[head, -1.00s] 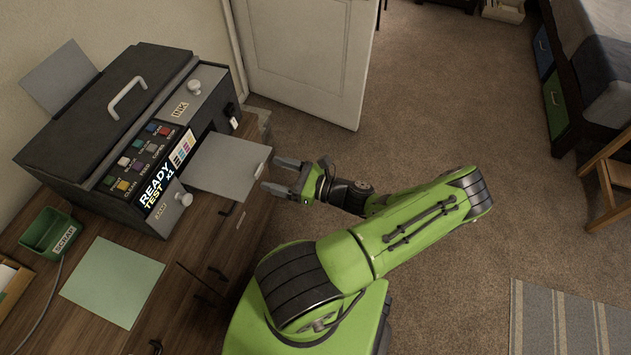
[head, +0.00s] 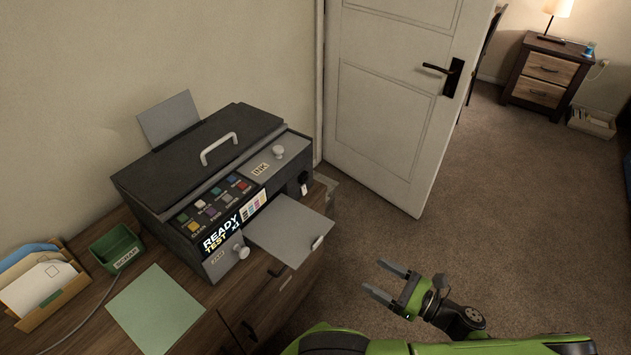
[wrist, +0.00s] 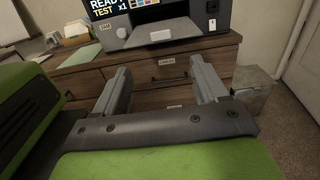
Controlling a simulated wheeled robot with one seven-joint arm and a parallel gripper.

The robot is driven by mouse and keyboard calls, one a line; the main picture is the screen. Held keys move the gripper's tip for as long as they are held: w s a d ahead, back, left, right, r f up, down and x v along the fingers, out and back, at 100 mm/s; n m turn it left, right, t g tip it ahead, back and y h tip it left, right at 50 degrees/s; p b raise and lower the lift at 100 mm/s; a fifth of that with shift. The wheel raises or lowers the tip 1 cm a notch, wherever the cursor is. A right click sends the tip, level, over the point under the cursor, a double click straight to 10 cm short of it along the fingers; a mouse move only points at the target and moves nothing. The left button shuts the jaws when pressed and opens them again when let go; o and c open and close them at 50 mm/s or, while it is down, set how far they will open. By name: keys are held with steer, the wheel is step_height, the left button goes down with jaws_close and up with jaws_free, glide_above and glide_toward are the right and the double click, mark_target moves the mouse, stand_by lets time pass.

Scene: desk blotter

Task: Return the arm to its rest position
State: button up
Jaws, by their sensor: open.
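My gripper (head: 386,282) is open and empty over the carpet, to the right of the desk and apart from the printer's output tray. My green arm (head: 450,345) runs along the bottom edge of the head view, mostly cut off. In the wrist view, the two fingers of my gripper (wrist: 160,85) stand apart with nothing between them, facing the desk's drawer fronts. The dark printer (head: 205,170) stands on the desk, its lid closed and its display reading "READY TEST x1". It also shows at the top of the wrist view (wrist: 205,22).
A grey output tray (head: 288,230) juts from the printer over the desk edge. A green mat (head: 155,308), a green scrap bin (head: 117,248) and a wooden paper holder (head: 62,298) lie on the desk (head: 250,305). A white door (head: 395,90) stands behind. Carpet (head: 530,210) is clear at right.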

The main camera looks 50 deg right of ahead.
steer(key=w+a+r+n+g+y+p, duration=0.25)
steer(key=w+a+r+n+g, duration=0.25)
steer(key=w+r+n+g, duration=0.4)
steer(key=w+a+r+n+g+y+p, duration=0.1)
steer(key=w+a+r+n+g+y, duration=0.2)
steer(key=w+a+r+n+g, duration=0.5)
steer(key=s+a+r+n+t+h+p, duration=0.1)
steer(key=s+a+r+n+t+h, duration=0.1)
steer(key=a+r+n, duration=0.5)
steer(key=s+a+r+n+t+h+p, duration=0.2)
steer(key=a+r+n, duration=0.5)
steer(key=n, duration=0.4)
steer(key=shift+s+r+n+t+h, duration=0.3)
steer(key=shift+s+r+h, duration=0.25)
steer(key=shift+r+h, duration=0.45)
